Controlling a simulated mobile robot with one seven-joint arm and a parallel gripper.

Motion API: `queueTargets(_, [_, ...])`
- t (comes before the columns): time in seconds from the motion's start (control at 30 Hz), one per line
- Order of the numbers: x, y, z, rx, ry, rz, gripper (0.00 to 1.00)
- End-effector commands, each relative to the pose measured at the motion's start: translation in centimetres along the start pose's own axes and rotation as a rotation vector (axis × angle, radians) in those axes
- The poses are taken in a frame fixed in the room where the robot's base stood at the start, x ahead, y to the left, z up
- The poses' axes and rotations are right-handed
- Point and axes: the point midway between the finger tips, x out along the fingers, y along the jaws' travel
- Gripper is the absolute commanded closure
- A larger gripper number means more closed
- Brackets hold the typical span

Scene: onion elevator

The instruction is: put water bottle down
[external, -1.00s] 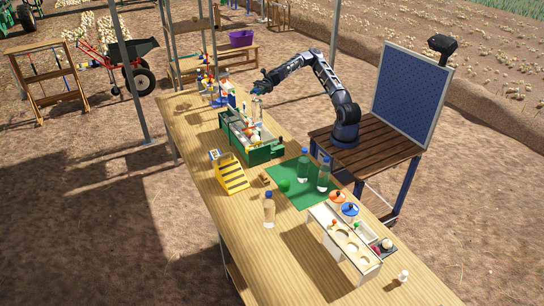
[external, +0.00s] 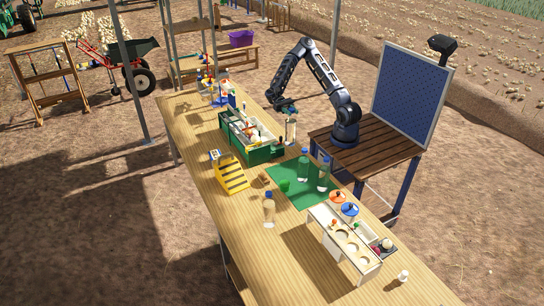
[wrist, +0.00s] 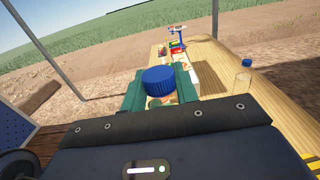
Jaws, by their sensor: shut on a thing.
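My gripper (external: 287,106) is shut on a clear water bottle (external: 291,129) with a blue cap (wrist: 158,80). The bottle hangs roughly upright beside the right end of the green crate, near the table's arm-side edge. I cannot tell whether its base touches anything. In the wrist view, the cap sits between the teal fingers of my gripper (wrist: 160,93), with the bottle's body mostly hidden below. Two similar bottles stand on the green mat, a left one (external: 303,168) and a right one (external: 323,175). Another bottle (external: 268,212) stands on bare wood.
The green crate (external: 262,158) full of items and a yellow striped ramp (external: 233,176) are left of the mat (external: 287,200). A green ball (external: 284,186) lies on the mat. A white rack (external: 342,245) stands at the near right. Bare wood is free at the front.

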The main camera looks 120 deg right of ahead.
Motion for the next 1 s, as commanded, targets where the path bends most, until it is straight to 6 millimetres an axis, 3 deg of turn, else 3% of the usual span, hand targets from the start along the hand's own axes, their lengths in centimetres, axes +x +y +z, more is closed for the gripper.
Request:
queueTargets(0.7, [0.1,0.1,-13.6,0.001,-0.003,0.003,1.0])
queueTargets(1.0, [0.1,0.0,-15.9,-0.001,-0.001,0.003,1.0])
